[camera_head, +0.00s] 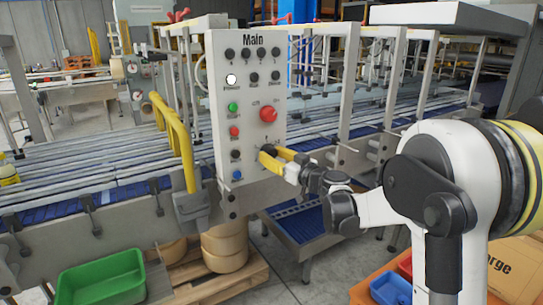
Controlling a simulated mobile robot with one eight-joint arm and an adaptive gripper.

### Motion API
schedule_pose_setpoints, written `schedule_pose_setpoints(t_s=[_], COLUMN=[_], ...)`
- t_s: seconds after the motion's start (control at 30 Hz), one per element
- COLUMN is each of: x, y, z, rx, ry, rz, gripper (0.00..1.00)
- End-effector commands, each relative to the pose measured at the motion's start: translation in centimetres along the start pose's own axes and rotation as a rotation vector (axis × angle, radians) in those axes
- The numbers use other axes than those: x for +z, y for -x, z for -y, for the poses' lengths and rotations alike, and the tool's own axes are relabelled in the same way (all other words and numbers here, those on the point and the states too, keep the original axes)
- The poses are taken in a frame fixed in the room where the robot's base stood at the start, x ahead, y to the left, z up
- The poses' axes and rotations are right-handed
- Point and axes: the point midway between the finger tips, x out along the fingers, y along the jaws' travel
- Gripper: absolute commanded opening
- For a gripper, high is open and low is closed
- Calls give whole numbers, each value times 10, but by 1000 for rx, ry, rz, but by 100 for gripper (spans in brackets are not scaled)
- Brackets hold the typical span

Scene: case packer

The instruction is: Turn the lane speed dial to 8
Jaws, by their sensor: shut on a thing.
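The grey control panel headed "Main" (244,60) stands upright near the middle of the view. My gripper (266,155) reaches in from the right, with its yellow fingers at the lower right of the panel face. It is shut on a small knob there, which I take to be the lane speed dial. The fingers cover nearly all of the dial, so its pointer and setting cannot be read. Small scale marks above it are too tiny to make out.
A large red button (268,114) sits just above my gripper. A green button (233,107), a smaller red button (234,132) and a blue button (237,174) line the panel's left side. A yellow handle (176,138) stands left of the panel. A green bin (102,281) is below.

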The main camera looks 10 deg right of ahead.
Motion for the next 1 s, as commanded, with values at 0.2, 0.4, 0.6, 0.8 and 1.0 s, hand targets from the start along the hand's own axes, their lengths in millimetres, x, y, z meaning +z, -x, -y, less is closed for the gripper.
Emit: schedule_pose_setpoints(t_s=[0.2, 0.4, 0.6, 0.8, 1.0], x=[1, 2, 2, 2, 2], y=[0, 0, 0, 0, 0], z=[0, 0, 1, 1, 2], rx=[2, 3, 3, 5, 4], ry=[-115, -286, -476, -665, -854], rz=[-13, -33, -55, -76, -98], gripper=[8, 8, 8, 8, 8])
